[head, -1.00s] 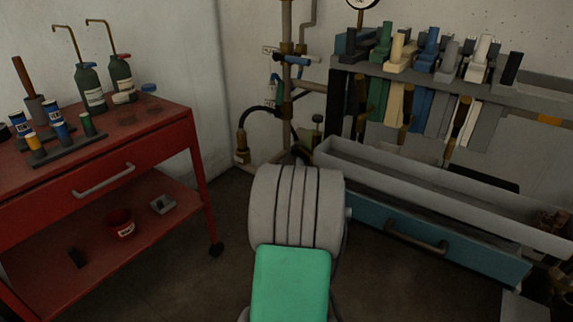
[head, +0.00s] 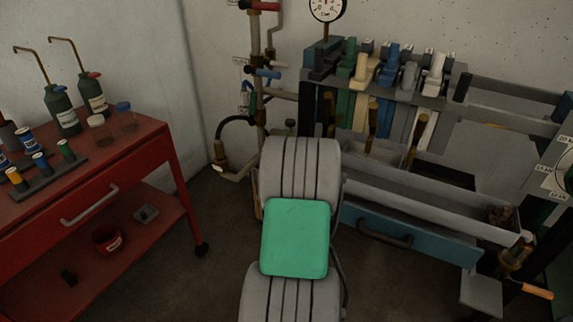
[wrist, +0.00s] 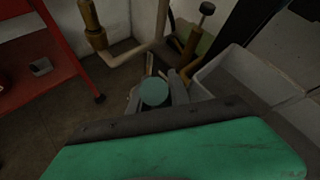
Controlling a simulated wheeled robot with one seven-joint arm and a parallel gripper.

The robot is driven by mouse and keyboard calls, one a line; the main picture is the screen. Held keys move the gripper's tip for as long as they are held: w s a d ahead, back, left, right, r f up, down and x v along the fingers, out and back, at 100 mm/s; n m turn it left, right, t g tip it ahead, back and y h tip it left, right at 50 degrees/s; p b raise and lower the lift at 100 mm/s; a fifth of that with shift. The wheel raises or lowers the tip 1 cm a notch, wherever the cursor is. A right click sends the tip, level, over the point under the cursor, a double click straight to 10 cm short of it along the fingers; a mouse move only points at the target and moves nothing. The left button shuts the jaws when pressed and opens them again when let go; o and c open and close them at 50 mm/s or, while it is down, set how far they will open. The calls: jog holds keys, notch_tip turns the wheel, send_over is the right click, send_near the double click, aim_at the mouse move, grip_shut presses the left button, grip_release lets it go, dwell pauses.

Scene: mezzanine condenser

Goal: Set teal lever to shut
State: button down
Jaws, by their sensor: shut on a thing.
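In the wrist view the fingers of my gripper (wrist: 156,98) show just beyond the dark edge of my wrist. They are closed around a round teal end, which I take to be the teal lever (wrist: 154,91). Its length and pivot are hidden, so I cannot tell its angle. In the head view my arm covers the gripper and the lever, low in front of the pipe corner.
A red-handled valve (head: 262,6) and a blue-handled valve (head: 263,73) sit on the upright pipe. A red cart (head: 120,170) stands left. A grey trough (head: 430,200) and teal drawer (head: 410,235) lie right. Floor between cart and arm is clear.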

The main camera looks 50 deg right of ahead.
dwell(0.3)
jog(key=c, duration=1.2)
grip_release()
